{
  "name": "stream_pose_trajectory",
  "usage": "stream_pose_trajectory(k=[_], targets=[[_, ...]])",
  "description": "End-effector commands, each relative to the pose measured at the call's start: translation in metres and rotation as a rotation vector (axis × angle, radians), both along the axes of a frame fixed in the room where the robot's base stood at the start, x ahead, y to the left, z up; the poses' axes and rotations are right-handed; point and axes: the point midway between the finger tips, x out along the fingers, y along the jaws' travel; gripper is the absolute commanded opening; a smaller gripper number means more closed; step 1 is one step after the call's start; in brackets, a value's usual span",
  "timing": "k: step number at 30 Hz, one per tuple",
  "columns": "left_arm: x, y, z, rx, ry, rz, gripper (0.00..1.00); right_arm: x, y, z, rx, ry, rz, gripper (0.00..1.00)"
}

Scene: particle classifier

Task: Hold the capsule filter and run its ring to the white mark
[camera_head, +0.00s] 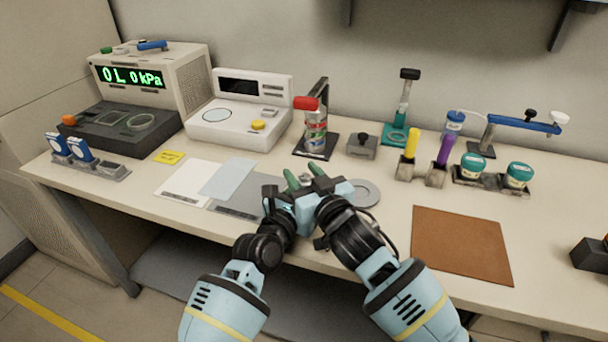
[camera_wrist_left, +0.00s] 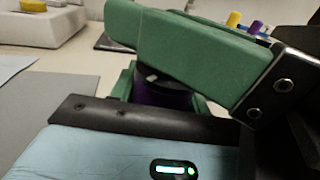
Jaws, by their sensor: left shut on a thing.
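My two grippers are close together over the front middle of the bench. My right gripper (camera_head: 305,176) has green fingers pointing away from me; the spread of its jaws is not clear. My left gripper (camera_wrist_left: 165,75) shows green fingers in the left wrist view, shut on a dark purple round piece (camera_wrist_left: 163,95), seemingly the capsule filter. A small pale patch shows at its top. Most of the piece is hidden behind the large near finger. In the head view only a small grey bit (camera_head: 305,179) shows between the fingers. I cannot make out the ring or the white mark's position.
Behind the hands stand a red-topped fixture (camera_head: 315,130) and a grey block (camera_head: 362,146). A grey disc (camera_head: 362,192) lies close right of the hands. A brown mat (camera_head: 460,243) lies right, a grey mat (camera_head: 240,195) left. Yellow and purple sticks (camera_head: 410,145) stand behind right.

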Motion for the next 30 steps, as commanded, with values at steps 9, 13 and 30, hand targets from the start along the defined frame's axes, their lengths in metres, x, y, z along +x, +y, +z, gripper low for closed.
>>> stream_pose_trajectory(k=[9,13,30], targets=[[0.000,0.000,-0.001,0.001,0.003,0.000,0.01,-0.012,-0.007,-0.002,-0.001,0.003,-0.003,0.42],[0.000,0.000,-0.001,0.000,0.002,0.000,0.01,-0.028,-0.016,-0.002,-0.002,0.004,-0.002,0.42],[0.000,0.001,-0.001,0.000,0.001,0.001,0.01,-0.102,-0.052,-0.001,0.000,0.001,0.000,0.42]])
